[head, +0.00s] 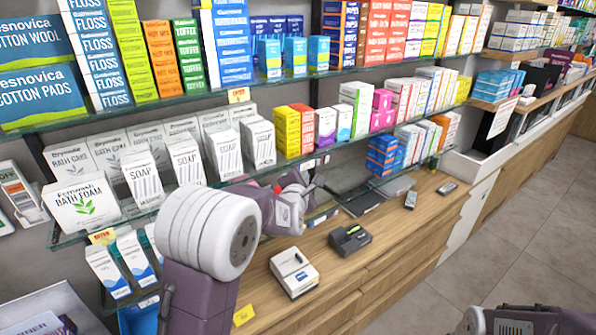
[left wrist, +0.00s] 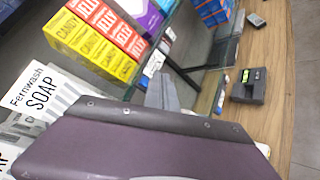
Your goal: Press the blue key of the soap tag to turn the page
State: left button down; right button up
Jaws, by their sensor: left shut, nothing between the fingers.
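White soap boxes (head: 187,162) with grey stripes stand in a row on the middle shelf. One soap box also shows at the left of the left wrist view (left wrist: 38,88). My left gripper (head: 308,182) is shut and empty at the front edge of this shelf, right of the soap boxes. Its grey fingertips (left wrist: 165,93) point toward the shelf edge under the candy boxes. I cannot make out the soap tag or its blue key; my left arm and gripper cover part of the shelf edge. Only part of my right arm shows at the bottom right, without its fingers.
Yellow candy boxes (left wrist: 88,47) stand beside the soap. A white card reader (head: 294,272) and a dark device (head: 350,240) stand on the wooden counter (head: 405,240) below. A glass shelf (head: 290,82) with boxes hangs above. The floor at the right is clear.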

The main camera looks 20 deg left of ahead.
dwell(0.8)
pick_arm(q)
jog(key=shift+w+a+b, duration=0.25)
jog(key=shift+a+b, duration=0.15)
jog(key=shift+b, duration=0.15)
jog(key=shift+w+a+b, duration=0.3)
jog(key=shift+a+b, duration=0.05)
jog(key=shift+b, duration=0.1)
dwell(0.5)
jog(key=shift+d, duration=0.1)
jog(key=shift+s+d, duration=0.55)
jog(key=shift+d, duration=0.05)
